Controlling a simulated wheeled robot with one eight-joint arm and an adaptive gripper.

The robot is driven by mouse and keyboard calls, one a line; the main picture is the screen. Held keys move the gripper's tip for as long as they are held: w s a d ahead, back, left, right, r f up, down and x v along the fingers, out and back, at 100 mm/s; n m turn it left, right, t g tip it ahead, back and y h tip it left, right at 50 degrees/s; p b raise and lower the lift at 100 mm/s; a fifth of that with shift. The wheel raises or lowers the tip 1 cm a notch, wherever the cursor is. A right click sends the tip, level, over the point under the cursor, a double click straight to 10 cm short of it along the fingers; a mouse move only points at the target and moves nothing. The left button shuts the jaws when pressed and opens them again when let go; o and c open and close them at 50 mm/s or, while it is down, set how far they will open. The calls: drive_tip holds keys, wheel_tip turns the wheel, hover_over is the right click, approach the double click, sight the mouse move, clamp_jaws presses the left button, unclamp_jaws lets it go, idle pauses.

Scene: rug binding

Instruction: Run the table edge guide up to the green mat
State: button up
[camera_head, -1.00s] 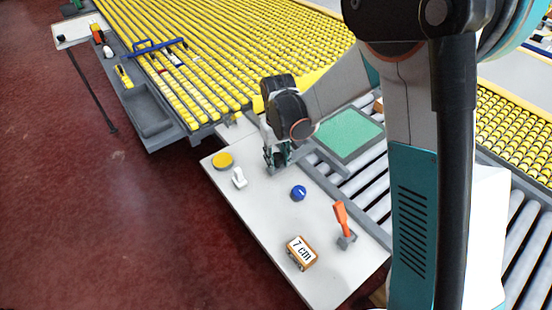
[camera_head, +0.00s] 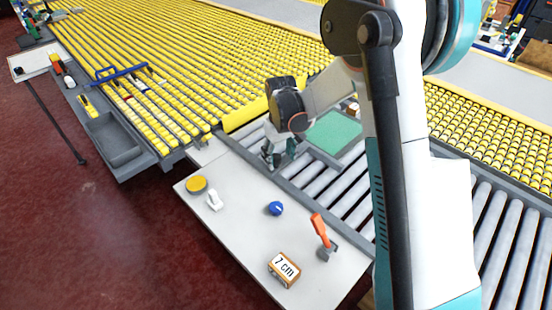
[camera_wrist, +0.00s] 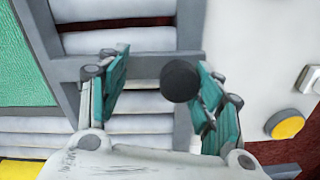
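The green mat (camera_head: 335,132) lies in a grey frame among the rollers, just right of my gripper in the head view. It also shows at the left edge of the wrist view (camera_wrist: 18,65). A grey bar (camera_wrist: 145,66), apparently the edge guide, crosses the rollers between the mat's frame and the table-side rail. A round black knob (camera_wrist: 181,81) shows between my fingers, closer to the right one; its stem is partly hidden. My gripper (camera_head: 278,154) is open, fingers pointing down by the table's roller-side edge. I cannot tell whether it touches the knob.
The white table (camera_head: 235,235) carries a yellow disc (camera_head: 196,184), a white switch (camera_head: 214,200), a blue knob (camera_head: 276,208), an orange-handled lever (camera_head: 319,226) and a "7 cm" block (camera_head: 284,268). Grey rollers (camera_head: 320,182) lie beyond its edge. Yellow roller lanes fill the back.

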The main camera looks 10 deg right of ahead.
drive_tip(key=shift+s, duration=0.1)
idle(0.7)
wheel_tip(320, 180, up, 12)
idle(0.6)
drive_tip(key=shift+a, duration=0.1)
drive_tip(key=s+d+r+m+t, duration=0.2)
drive_tip(key=s+d+r+t, duration=0.15)
drive_tip(key=s+r, duration=0.75)
drive_tip(key=s+d+f+m+t, duration=0.1)
drive_tip(key=s+t, duration=0.1)
drive_tip(key=s, duration=0.6)
drive_tip(key=s+d+f+t, duration=0.1)
drive_tip(key=s, duration=0.7)
drive_tip(key=shift+s+d+m+t, duration=0.3)
drive_tip(key=shift+d+m+t, duration=0.05)
drive_tip(key=shift+d+m, duration=0.05)
